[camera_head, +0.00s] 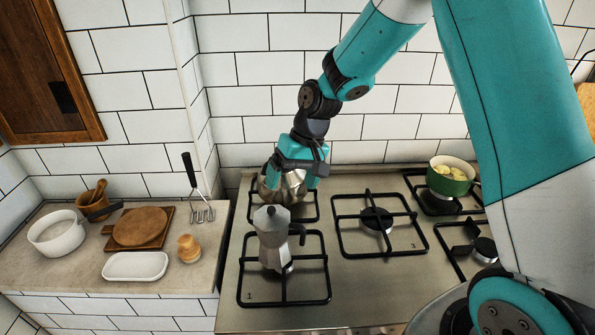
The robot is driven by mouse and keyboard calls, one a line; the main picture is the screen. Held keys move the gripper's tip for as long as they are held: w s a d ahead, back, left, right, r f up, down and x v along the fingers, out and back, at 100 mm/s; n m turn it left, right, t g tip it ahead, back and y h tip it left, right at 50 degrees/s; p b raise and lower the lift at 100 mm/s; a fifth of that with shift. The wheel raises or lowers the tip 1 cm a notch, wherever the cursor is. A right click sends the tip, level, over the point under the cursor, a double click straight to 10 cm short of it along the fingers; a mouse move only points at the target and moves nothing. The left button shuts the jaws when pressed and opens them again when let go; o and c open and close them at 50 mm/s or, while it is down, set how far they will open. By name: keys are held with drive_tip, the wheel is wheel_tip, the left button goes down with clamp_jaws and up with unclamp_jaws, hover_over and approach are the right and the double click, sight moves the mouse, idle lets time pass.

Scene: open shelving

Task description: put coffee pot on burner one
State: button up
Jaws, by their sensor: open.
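A grey metal coffee pot (273,238) with a dark handle stands upright at the front-left burner (284,302), whose corner is marked 1. My gripper (293,177) is behind it, over the back-left burner (313,212). It points down, open, with its teal fingers on either side of a shiny metal kettle-like vessel (289,189). The coffee pot and the fingers partly hide that vessel. I cannot tell whether the fingers touch it.
Burner 3 (380,243), right of the coffee pot, is bare. A green pot (450,178) with yellowish food stands on the back-right burner. The left counter (60,278) holds a white saucepan (58,233), a wooden board (140,227), a white dish (135,266) and a shaker (189,248).

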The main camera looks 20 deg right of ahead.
drive_tip(key=s+a+r+n, duration=0.3)
drive_tip(key=s+a+r, duration=0.2)
drive_tip(key=s+r, duration=0.5)
drive_tip(key=s+a+r+n, duration=0.1)
drive_tip(key=s+n, duration=0.1)
drive_tip(key=s, duration=0.5)
drive_tip(key=s+a+r+n, duration=0.1)
drive_tip(key=s+n, duration=0.1)
drive_tip(key=s, duration=0.6)
drive_tip(key=shift+s+a+r+b, duration=0.2)
drive_tip(key=shift+a+r+b, duration=0.05)
drive_tip(key=shift+r+b, duration=0.05)
